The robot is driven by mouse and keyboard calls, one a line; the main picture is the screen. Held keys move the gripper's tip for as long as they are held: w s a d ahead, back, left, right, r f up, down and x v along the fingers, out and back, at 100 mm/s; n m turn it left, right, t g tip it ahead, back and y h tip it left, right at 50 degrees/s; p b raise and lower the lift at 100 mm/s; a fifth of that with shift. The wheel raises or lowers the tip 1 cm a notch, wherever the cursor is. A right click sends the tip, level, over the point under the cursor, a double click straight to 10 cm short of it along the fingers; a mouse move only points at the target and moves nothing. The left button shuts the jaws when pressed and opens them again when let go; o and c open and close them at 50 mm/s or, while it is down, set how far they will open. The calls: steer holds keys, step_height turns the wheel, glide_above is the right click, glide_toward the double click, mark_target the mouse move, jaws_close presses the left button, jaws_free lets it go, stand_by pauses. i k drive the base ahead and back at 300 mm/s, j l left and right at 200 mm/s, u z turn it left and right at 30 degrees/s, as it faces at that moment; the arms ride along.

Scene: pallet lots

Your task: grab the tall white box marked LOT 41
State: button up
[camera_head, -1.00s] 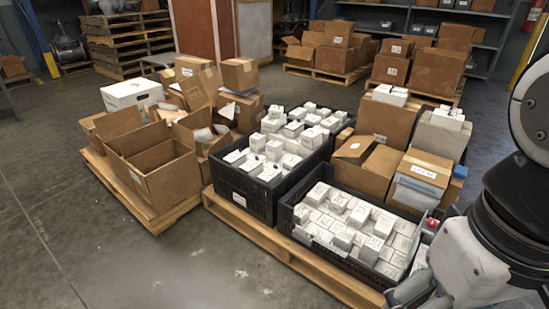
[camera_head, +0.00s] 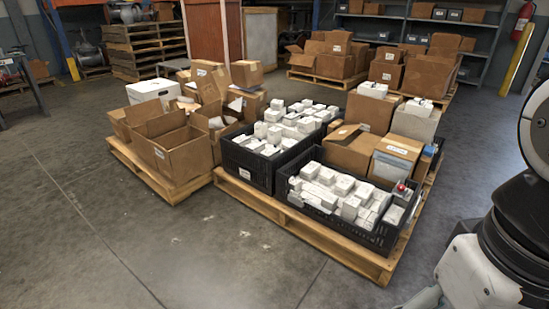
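Many small white boxes fill two black crates on a pallet. In the front crate (camera_head: 335,222) one white box (camera_head: 350,208) near the front wall seems to stand taller than those around it. In the rear crate (camera_head: 243,168) a few white boxes (camera_head: 260,130) also stand up higher. More white boxes lie on cartons behind, one at the back (camera_head: 372,89) and one to its right (camera_head: 418,106). The print is too small to read, so I cannot tell which is LOT 41. My arm shows at the right edge; my gripper is not clearly in view.
A wooden pallet (camera_head: 385,268) carries the crates and brown cartons (camera_head: 350,152). A red-topped item (camera_head: 400,187) sits at the front crate's right end. A left pallet (camera_head: 150,176) holds open cartons (camera_head: 172,150) and a white carton (camera_head: 152,88). The front floor is clear.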

mark_target(261, 128)
steer(key=i+j+z, duration=0.25)
steer(key=i+j, duration=0.75)
steer(key=i, duration=0.2)
steer(key=i+j+z, duration=0.25)
steer(key=i+j, duration=0.85)
steer(key=j, duration=0.15)
steer(key=z, duration=0.2)
steer(key=k+l+u, duration=0.1)
steer(key=l, duration=0.15)
steer(key=l+u, duration=0.1)
steer(key=l, duration=0.15)
steer(key=i+j+z, duration=0.1)
steer(key=j, duration=0.3)
steer(key=i+j, duration=0.15)
steer(key=j, duration=0.25)
steer(key=i+j+z, duration=0.15)
steer(key=j, duration=0.25)
